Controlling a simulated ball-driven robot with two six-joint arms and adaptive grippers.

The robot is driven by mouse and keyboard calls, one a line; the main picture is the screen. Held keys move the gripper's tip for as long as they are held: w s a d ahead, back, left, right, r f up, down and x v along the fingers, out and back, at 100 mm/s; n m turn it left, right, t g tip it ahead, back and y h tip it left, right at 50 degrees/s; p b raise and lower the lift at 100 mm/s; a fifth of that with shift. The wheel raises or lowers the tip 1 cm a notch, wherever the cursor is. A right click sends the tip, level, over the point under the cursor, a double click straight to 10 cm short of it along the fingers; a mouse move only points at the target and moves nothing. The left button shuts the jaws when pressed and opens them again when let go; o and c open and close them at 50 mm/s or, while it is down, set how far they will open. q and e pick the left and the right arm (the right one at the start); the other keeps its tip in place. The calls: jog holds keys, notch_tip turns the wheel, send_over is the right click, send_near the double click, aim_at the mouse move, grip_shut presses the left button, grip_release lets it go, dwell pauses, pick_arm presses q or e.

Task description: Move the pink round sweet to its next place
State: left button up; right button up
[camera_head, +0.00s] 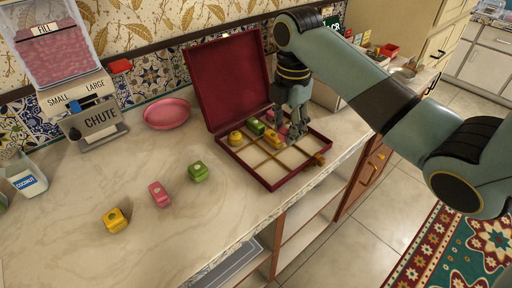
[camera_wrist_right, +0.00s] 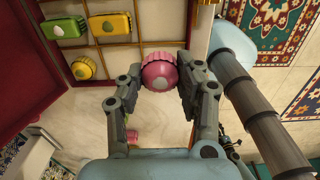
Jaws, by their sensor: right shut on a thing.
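The pink round sweet (camera_wrist_right: 159,72) has a fluted side and a pale mark on top. My right gripper (camera_wrist_right: 159,76) is shut on it, one finger on each side. In the head view the fingers (camera_head: 290,132) are at the back of the open dark red box (camera_head: 273,187), and they mostly hide the sweet. I cannot tell whether the sweet touches the box floor. The box holds a yellow round sweet (camera_head: 235,137), a green square sweet (camera_head: 256,127) and a yellow square sweet (camera_head: 272,138) in separate compartments. My left gripper is not in view.
On the counter lie a yellow sweet (camera_head: 115,220), a pink sweet (camera_head: 160,194) and a green sweet (camera_head: 198,172). A pink dish (camera_head: 167,113) stands left of the raised lid (camera_head: 228,80). The chute dispenser (camera_head: 95,120) is at the back left. The front compartments look empty.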

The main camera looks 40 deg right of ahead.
aim_at(252, 156)
jog(key=w+a+f, duration=0.1)
jog(key=w, duration=0.1)
jog(key=w+a+f, duration=0.1)
jog(key=a, duration=0.1)
jog(key=shift+w+f, duration=0.3)
jog(key=shift+w, duration=0.1)
jog(key=w+a+f, duration=0.2)
jog(key=shift+w, duration=0.35)
jog(key=shift+f, duration=0.4)
notch_tip(252, 156, down, 3)
jog(key=shift+f, duration=0.15)
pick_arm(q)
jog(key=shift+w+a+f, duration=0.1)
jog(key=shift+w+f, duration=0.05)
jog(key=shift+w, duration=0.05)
pick_arm(e)
jog(key=shift+f, duration=0.15)
jog(key=o, duration=0.5)
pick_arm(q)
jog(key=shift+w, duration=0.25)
pick_arm(e)
jog(key=shift+o, duration=0.5)
